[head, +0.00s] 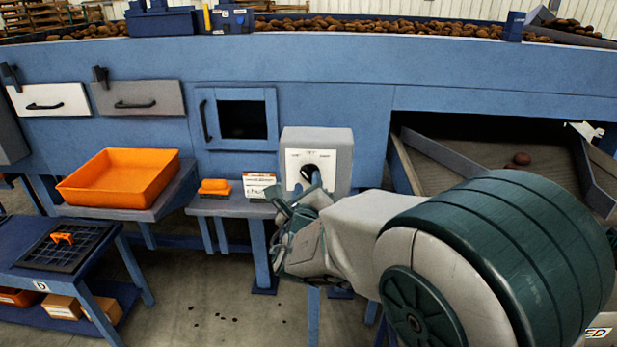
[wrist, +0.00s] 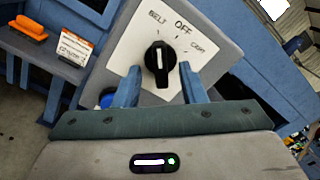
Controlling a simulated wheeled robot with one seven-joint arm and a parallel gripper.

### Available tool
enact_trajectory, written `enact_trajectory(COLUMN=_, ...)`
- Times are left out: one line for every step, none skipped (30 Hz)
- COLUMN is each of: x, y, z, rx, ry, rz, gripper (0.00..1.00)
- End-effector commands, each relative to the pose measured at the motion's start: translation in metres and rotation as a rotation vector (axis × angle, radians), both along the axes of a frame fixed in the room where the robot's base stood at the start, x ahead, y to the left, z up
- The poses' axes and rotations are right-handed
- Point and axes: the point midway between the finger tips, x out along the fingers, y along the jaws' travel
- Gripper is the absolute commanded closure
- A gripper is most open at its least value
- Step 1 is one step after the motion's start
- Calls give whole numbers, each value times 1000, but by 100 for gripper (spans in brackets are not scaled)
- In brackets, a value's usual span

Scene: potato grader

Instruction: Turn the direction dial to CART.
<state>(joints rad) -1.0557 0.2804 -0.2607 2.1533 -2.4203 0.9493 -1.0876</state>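The direction dial (wrist: 159,64) is a black knob with a white line on a white plate marked BELT, OFF and CART. In the wrist view the plate is tilted, and the white line points up, roughly toward BELT. CART is at the plate's right. In the head view the dial (head: 310,169) sits on a grey box, partly hidden by my arm. My gripper (wrist: 159,82) is open, with one blue finger on each side of the knob. Gaps show beside the knob; contact cannot be told. My gripper (head: 303,190) is in front of the box in the head view.
A blue button (wrist: 107,97) sits left of the dial, near the left finger. An orange-handled brush (head: 214,186) and a small labelled box (head: 258,184) are on a shelf to the left. An orange tray (head: 118,178) stands farther left. The blue machine wall is behind.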

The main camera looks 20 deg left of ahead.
Motion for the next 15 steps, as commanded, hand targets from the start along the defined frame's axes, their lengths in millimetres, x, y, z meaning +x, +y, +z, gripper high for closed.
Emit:
enact_trajectory(x=6, y=2, z=1, rx=-2, ry=0, rz=-1, gripper=63)
enact_trajectory(x=9, y=2, z=1, rx=-1, ry=1, rz=-1, gripper=63)
enact_trajectory(x=13, y=3, z=0, rx=-1, ry=1, rz=-1, gripper=63)
enact_trajectory(x=15, y=3, z=0, rx=0, ry=1, rz=-1, gripper=63)
enact_trajectory(x=16, y=4, z=0, rx=0, ry=1, rz=-1, gripper=63)
enact_trajectory(x=18, y=4, z=0, rx=0, ry=1, rz=-1, gripper=63)
enact_trajectory(x=19, y=4, z=0, rx=0, ry=0, rz=0, gripper=63)
enact_trajectory(x=20, y=5, z=0, rx=0, ry=0, rz=0, gripper=63)
enact_trajectory(x=21, y=5, z=0, rx=0, ry=0, rz=0, gripper=63)
enact_trajectory(x=21, y=5, z=0, rx=0, ry=0, rz=0, gripper=63)
enact_trajectory(x=21, y=5, z=0, rx=1, ry=0, rz=0, gripper=63)
enact_trajectory(x=21, y=5, z=0, rx=1, ry=0, rz=0, gripper=63)
enact_trajectory(x=21, y=5, z=0, rx=1, ry=0, rz=0, gripper=63)
enact_trajectory(x=21, y=5, z=0, rx=1, ry=0, rz=0, gripper=63)
enact_trajectory(x=21, y=5, z=0, rx=1, ry=1, rz=-1, gripper=63)
